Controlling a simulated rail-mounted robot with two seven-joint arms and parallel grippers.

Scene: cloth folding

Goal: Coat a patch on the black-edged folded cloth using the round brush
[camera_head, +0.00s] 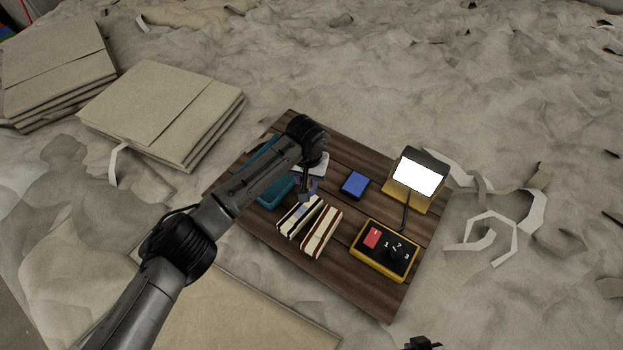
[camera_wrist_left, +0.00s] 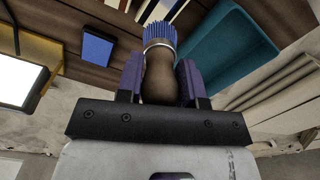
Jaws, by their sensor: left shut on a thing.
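My left gripper (camera_head: 311,190) is over the wooden board, just above the back end of the folded cloths. It is shut on the round brush (camera_wrist_left: 160,75), which has a brown handle, a silver collar and blue bristles; the purple fingers clasp the handle. The black-edged folded cloth (camera_head: 296,216) is cream with dark edges and lies beside a brown-edged folded cloth (camera_head: 321,231). The gripper partly covers its back end, and I cannot tell whether the bristles touch it. A small black part at the bottom edge seems to be my right gripper (camera_head: 422,344); its fingers are not clear.
A teal tray (camera_head: 275,191) is partly hidden behind my left arm. A blue block (camera_head: 354,184), a lit panel (camera_head: 418,174) and a yellow-rimmed control box (camera_head: 372,262) with a red switch stand on the board (camera_head: 345,285). Stacked cardboard (camera_head: 160,100) lies at the back left.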

